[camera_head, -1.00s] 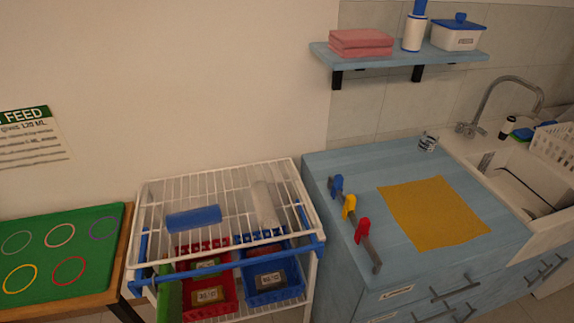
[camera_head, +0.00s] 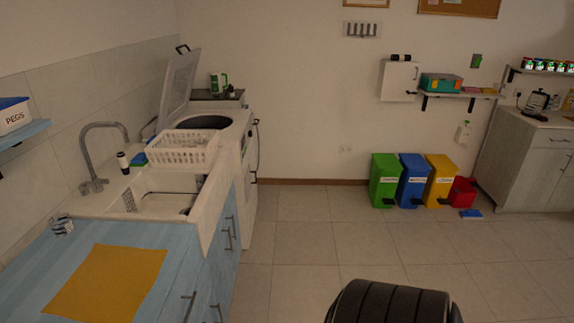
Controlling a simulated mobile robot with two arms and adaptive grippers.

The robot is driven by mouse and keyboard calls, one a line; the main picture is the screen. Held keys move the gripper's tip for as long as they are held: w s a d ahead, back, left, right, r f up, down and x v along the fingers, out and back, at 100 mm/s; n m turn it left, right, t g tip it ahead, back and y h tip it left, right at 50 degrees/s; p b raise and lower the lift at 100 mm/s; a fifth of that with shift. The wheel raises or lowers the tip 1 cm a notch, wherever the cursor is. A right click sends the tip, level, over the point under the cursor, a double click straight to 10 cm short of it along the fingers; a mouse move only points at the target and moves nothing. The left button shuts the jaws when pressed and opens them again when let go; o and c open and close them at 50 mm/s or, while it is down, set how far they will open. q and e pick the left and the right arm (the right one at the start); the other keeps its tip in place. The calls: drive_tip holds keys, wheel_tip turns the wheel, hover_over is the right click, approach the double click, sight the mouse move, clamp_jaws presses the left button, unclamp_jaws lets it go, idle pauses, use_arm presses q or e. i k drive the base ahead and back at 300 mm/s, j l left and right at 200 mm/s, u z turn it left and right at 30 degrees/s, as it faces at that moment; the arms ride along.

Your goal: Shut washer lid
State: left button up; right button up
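The washer (camera_head: 244,148) is a white top-loading machine beyond the sink, against the left wall. Its lid (camera_head: 180,84) stands raised, tilted back toward the wall, with a dark handle at its top edge. The round dark drum opening (camera_head: 204,122) shows below the lid. A white basket in front hides part of the washer's top. Neither gripper shows in the head view. A dark ribbed rounded part at the bottom edge appears to be one of my own arm links.
The white laundry basket (camera_head: 183,148) sits by the sink (camera_head: 168,204), close to the washer. A blue counter (camera_head: 40,262) with a yellow cloth (camera_head: 105,284) is nearer. Several bins, including a green one (camera_head: 384,180), stand at the far wall. The tiled floor (camera_head: 330,240) is clear.

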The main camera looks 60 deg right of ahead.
sight(193, 56)
drive_tip(key=z, duration=1.5)
drive_tip(key=i+l+u, duration=0.45)
drive_tip(key=i+l, duration=1.65)
drive_tip(key=l, duration=0.1)
